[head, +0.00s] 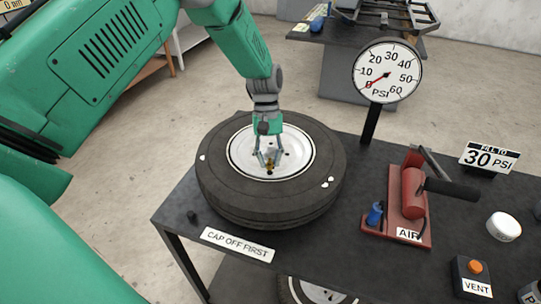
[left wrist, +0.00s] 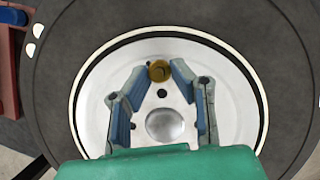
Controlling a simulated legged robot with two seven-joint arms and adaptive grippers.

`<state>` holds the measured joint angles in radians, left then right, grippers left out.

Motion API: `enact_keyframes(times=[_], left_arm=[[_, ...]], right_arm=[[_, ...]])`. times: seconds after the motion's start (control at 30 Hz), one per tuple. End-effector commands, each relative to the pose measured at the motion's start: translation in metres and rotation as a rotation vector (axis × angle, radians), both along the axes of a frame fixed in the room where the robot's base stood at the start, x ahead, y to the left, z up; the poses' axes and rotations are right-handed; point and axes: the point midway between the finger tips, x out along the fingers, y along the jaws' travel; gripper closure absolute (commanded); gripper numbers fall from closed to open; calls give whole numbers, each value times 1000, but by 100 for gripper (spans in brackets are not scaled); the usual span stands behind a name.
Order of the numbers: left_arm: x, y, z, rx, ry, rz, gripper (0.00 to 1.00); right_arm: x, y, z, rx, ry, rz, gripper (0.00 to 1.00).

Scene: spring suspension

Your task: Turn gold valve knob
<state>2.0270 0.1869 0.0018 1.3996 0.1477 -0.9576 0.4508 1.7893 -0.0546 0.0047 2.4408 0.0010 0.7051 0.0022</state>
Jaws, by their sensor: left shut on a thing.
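The gold valve knob (head: 269,169) stands on the white wheel hub (head: 293,160) of a black tire (head: 222,184) lying flat on the table. My left gripper (head: 269,160) reaches down from above, its fingers at the knob. In the left wrist view the gold knob (left wrist: 159,71) sits between the two blue fingertips of my left gripper (left wrist: 159,74), which are shut on it. Part of the knob is hidden by the fingers in the head view. My right gripper is in neither view.
A round pressure gauge (head: 388,71) on a post stands behind the tire, its needle near the low end. A red air pump (head: 412,190), a vent box with an orange button (head: 475,267) and a "30 PSI" sign (head: 489,157) are right. A "CAP OFF FIRST" label (head: 237,244) lies in front.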

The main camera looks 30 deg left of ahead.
Motion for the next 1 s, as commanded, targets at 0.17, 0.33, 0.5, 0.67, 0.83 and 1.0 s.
enact_keyframes(times=[0.17, 0.33, 0.5, 0.67, 0.83, 1.0], left_arm=[[-6, -1, -4, -2, 15, 75, 100], [-6, -1, -4, -1, 15, 112, 100], [-6, -1, -4, -1, 15, 126, 100], [-6, -2, -5, -1, 15, 126, 100], [-6, -2, -5, -1, 15, 125, 100], [-4, -1, -3, -1, 10, 126, 60]], right_arm=[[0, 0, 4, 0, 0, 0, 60], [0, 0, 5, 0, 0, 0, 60], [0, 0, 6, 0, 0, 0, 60], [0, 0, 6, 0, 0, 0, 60], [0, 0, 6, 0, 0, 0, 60], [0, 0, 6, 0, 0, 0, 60]])
